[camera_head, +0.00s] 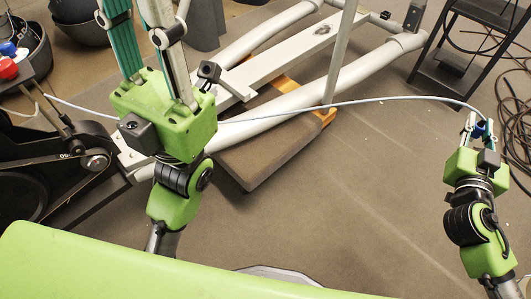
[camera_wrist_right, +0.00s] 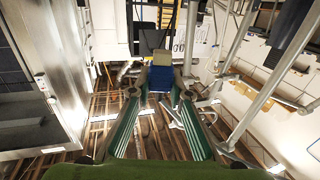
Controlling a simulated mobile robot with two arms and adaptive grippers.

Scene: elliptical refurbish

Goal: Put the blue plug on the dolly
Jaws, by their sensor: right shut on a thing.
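The blue plug (camera_head: 479,129) is at the end of a pale cable, held between the fingertips of my right gripper (camera_head: 477,126) at the right of the head view. The right wrist view shows the blue plug (camera_wrist_right: 161,79) between the fingertips, with a pale part at its far end. A low board with a grey-brown top and orange wooden parts, seemingly the dolly (camera_head: 262,160), lies on the floor left of the right gripper and well apart from it. My left gripper (camera_head: 138,18) is open with its fingers apart; its tips reach the top edge.
The pale cable (camera_head: 350,102) arches from the machine at left, across the dolly area, to the plug. The white tubular frame (camera_head: 290,85) lies over the dolly's far part. A black stand (camera_head: 452,60) and coiled cables (camera_head: 517,120) are at right. The middle floor is clear.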

